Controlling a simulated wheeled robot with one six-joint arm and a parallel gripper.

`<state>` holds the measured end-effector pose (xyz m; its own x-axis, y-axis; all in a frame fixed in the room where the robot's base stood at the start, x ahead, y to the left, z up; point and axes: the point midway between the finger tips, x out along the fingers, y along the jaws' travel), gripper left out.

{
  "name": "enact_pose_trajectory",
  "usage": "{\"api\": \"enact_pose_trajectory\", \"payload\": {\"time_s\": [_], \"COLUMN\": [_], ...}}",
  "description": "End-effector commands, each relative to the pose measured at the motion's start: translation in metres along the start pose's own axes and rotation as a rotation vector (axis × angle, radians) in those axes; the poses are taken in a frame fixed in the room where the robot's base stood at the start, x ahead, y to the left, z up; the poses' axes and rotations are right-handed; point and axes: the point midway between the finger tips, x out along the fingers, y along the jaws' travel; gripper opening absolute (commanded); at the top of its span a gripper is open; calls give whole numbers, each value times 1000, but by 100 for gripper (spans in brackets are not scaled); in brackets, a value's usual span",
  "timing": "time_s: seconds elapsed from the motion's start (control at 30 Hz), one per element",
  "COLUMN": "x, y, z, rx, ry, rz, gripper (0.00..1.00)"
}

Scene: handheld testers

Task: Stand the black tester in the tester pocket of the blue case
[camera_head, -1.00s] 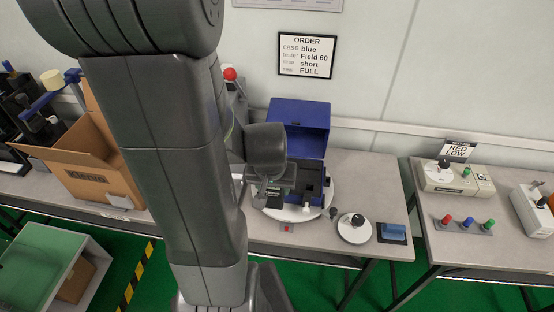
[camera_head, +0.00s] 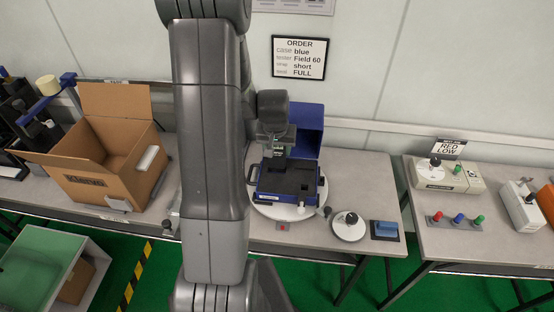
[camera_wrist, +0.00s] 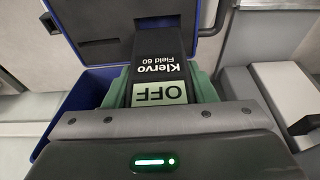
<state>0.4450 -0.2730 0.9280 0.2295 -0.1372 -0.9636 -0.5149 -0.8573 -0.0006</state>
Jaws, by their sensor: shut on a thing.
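The black tester (camera_wrist: 158,60), marked "Klervo Field 60", fills the middle of the wrist view with its pale screen reading OFF. My gripper (camera_head: 277,146) is shut on it, with green jaw parts on both sides in the wrist view. The blue case (camera_head: 322,188) stands open on a white round plate, its lid raised at the back and a dark insert with recesses inside. My gripper is over the rear left part of the case in the head view. The tester's lower end is hidden, so I cannot tell whether it touches the insert.
The raised blue lid (camera_head: 309,122) stands close behind my gripper. A white disc with a black knob (camera_head: 350,218) and a blue pad (camera_head: 387,229) lie to the right. An open carton (camera_head: 112,165) stands left. A second table with coloured knobs is at far right.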

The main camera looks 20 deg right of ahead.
Motion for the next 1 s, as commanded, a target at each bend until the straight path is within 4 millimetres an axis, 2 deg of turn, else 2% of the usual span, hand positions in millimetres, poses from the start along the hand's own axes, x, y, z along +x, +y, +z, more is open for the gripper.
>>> {"api": "enact_pose_trajectory", "payload": {"time_s": [0.13,0.27,0.37,0.6,0.63,0.7,0.73,1.0], "x": [12,35,49,52,53,54,53,50], "y": [0,0,0,0,0,0,0,0], "z": [4,12,19,20,21,20,20,17], "rx": [0,0,1,3,3,3,3,1], "ry": [-1,-9,-15,-17,-18,-17,-15,-9], "rz": [0,0,0,-1,-1,-1,-1,-1], "gripper": [25,25,16,16,55,68,72,72]}}
